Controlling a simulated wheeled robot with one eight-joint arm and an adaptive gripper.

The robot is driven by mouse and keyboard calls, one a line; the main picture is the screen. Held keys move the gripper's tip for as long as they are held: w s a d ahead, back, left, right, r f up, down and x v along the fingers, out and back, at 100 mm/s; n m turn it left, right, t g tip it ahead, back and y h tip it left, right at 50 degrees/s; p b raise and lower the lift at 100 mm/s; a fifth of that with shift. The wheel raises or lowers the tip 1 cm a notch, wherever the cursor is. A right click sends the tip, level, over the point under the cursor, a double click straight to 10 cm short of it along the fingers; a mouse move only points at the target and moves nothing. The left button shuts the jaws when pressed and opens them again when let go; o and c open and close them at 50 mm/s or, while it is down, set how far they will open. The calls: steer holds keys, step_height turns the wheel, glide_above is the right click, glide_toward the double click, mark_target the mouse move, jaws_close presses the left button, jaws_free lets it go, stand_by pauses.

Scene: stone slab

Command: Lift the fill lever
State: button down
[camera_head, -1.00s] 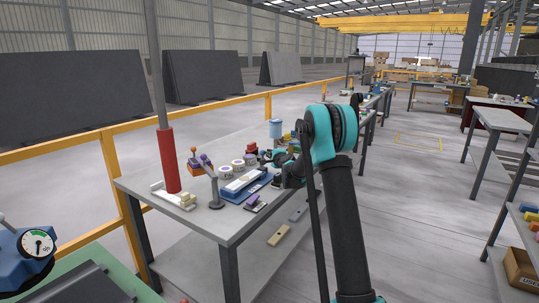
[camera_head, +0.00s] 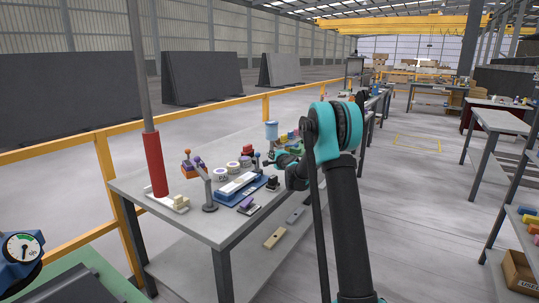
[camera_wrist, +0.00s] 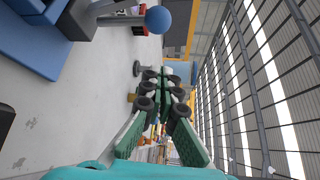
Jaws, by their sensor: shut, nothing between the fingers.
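A lever with a blue ball knob (camera_wrist: 158,19) shows at the top of the wrist view, beside and apart from my fingers. In the head view, a dark blue knob (camera_head: 257,155) stands just left of my gripper. Another lever (camera_head: 205,182), with a purple knob on a grey stand, leans at the table's left. No label shows which is the fill lever. My gripper (camera_wrist: 166,76) is shut and empty, its green fingers meeting at dark rollers. In the head view it is small and partly hidden by my arm.
The grey table (camera_head: 222,233) also holds a blue tray (camera_head: 240,187), white rolls (camera_head: 232,168), an orange-knobbed box (camera_head: 188,168) and a red post (camera_head: 155,163). A blue canister (camera_head: 271,131) stands behind. A yellow rail (camera_head: 104,160) runs behind the table.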

steer(key=s+d+f, duration=0.1)
steer(key=s+d, duration=0.1)
steer(key=s, duration=0.4)
steer(key=shift+s+d, duration=0.25)
steer(key=shift+d, duration=0.05)
steer(key=shift+f, duration=0.1)
